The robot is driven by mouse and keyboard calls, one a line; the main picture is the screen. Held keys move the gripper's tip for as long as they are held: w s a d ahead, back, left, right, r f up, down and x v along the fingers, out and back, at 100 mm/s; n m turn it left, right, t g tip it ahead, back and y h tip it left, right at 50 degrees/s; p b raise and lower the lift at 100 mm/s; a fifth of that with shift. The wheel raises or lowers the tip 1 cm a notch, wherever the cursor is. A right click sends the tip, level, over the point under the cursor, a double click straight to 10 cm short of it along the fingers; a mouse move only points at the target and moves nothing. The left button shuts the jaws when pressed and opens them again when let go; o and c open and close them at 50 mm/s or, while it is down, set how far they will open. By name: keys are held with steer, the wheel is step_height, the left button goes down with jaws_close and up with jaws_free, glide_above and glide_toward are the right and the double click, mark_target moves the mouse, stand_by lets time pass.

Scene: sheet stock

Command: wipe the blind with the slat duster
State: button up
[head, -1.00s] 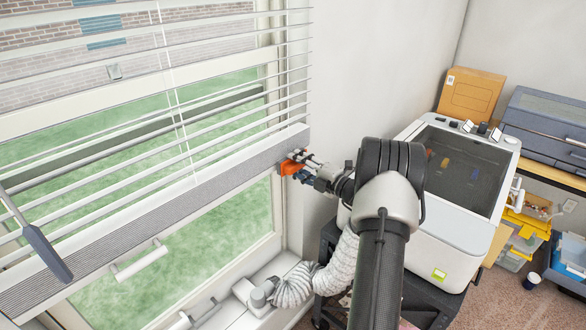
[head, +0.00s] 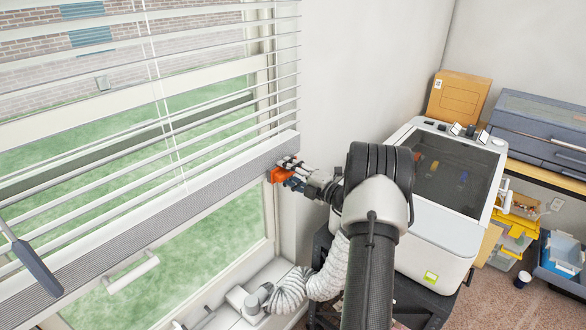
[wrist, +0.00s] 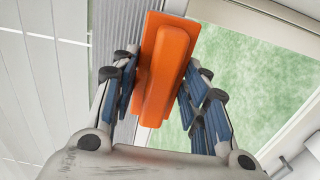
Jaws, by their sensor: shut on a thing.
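The blind (head: 130,110) hangs over the window with its slats spread and gaps between them. Its ribbed grey bottom rail (head: 130,220) runs along the lower edge and also shows in the wrist view (wrist: 127,125). The slat duster (head: 283,174) has an orange body, which fills the middle of the wrist view (wrist: 165,65). My gripper (head: 294,178) is shut on it, with blue-padded fingers on both sides in the wrist view (wrist: 160,85). The duster is at the right end of the bottom rail. I cannot tell whether it touches the blind.
A blue-grey handle on a wand (head: 38,268) hangs at the blind's left. A white machine with a dark lid (head: 450,175) stands right of my arm. A ribbed white hose (head: 300,285) lies below near the sill. Plain wall is behind my gripper.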

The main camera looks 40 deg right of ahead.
steer(key=shift+s+a+p, duration=0.15)
steer(key=shift+a+p, duration=0.2)
steer(key=shift+a, duration=1.55)
steer(key=shift+s+a+p, duration=0.15)
steer(key=shift+a+p, duration=0.2)
steer(key=shift+a, duration=1.55)
steer(key=shift+s+a+p, duration=0.15)
steer(key=shift+a+p, duration=0.2)
steer(key=shift+a, duration=1.55)
steer(key=s+p, duration=0.1)
steer(key=s, duration=0.6)
steer(key=shift+d, duration=0.35)
steer(key=a+f+n+g+y+b, duration=0.2)
steer(key=a+f+n+y+b, duration=0.1)
steer(key=a, duration=0.7)
steer(key=a+f+n+g+y+b, duration=0.3)
steer(key=a+f+y+b, duration=0.3)
steer(key=a, duration=0.5)
steer(key=a+f+n+g+y+b, duration=0.2)
steer(key=a+f+n+y+b, duration=0.2)
steer(key=a+f, duration=0.4)
steer(key=a, duration=0.2)
steer(key=shift+a+f+g+y, duration=0.2)
steer(key=shift+a+g+y, duration=0.1)
steer(key=shift+a, duration=0.1)
steer(key=shift+s, duration=0.1)
